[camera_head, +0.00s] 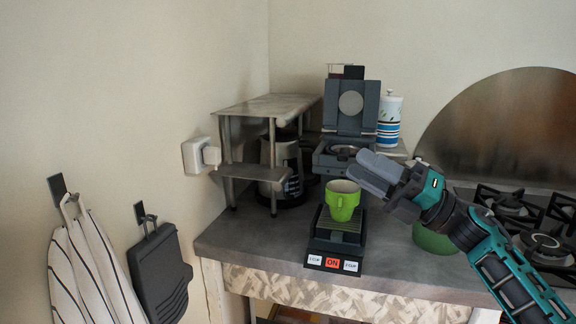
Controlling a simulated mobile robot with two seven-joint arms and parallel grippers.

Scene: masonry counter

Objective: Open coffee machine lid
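My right gripper (364,172) comes in from the right. Its grey fingers lie in front of the machine's right side and hide part of it. They look close together, with no object visible between them. I cannot tell whether they touch each other or the machine. My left gripper is not in view.
The green mug (342,201) stands on the machine's drip tray, above buttons (332,263). A metal shelf (255,106) with a dark appliance (283,166) is at left. A striped canister (390,122) is behind. A green bowl (441,241) and stove (537,243) are at right.

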